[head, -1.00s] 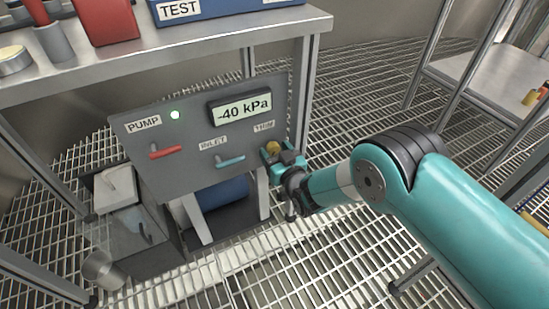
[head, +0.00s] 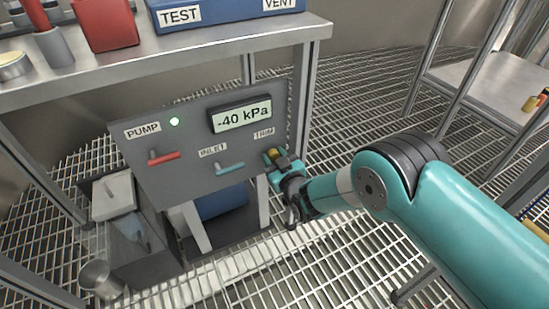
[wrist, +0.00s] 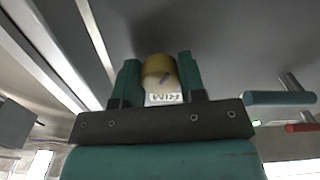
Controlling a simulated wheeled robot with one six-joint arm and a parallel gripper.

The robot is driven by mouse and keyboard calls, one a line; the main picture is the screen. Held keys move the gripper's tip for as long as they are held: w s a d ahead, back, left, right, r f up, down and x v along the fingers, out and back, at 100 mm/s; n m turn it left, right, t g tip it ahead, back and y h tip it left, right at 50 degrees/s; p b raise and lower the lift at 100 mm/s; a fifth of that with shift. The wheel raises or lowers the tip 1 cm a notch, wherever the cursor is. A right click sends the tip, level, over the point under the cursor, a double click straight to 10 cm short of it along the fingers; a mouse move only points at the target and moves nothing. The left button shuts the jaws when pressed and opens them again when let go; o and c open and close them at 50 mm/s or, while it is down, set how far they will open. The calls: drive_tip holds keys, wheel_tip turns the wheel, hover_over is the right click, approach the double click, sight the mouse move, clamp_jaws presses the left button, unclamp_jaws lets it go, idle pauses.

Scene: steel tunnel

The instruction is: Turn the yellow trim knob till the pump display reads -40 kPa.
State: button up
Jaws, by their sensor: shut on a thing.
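The yellow trim knob (head: 272,153) sits on the grey pump panel (head: 165,185) under the TRIM label. The pump display (head: 240,117) reads -40 kPa. The fingers hide part of the knob in the head view.
A red PUMP lever (head: 165,158) and a teal INLET lever (head: 230,168) are on the panel, left of the knob. A green lamp (head: 174,121) is lit. A steel bench (head: 200,45) stands above the panel. A shelf (head: 490,80) is at right.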

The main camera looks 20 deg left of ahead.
drive_tip(key=o, duration=0.9)
drive_tip(key=p+v, duration=0.6)
drive_tip(key=p, duration=0.1)
drive_tip(key=shift+d+r, duration=0.1)
drive_tip(key=shift+r, duration=0.3)
drive_tip(key=p, duration=1.9)
approach(276, 156)
drive_tip(key=v, duration=0.5)
drive_tip(key=shift+s+d+f+p, duration=0.35)
drive_tip(key=shift+s+d+f, duration=0.1)
drive_tip(key=shift+s+d, duration=0.3)
drive_tip(key=shift+a, duration=0.1)
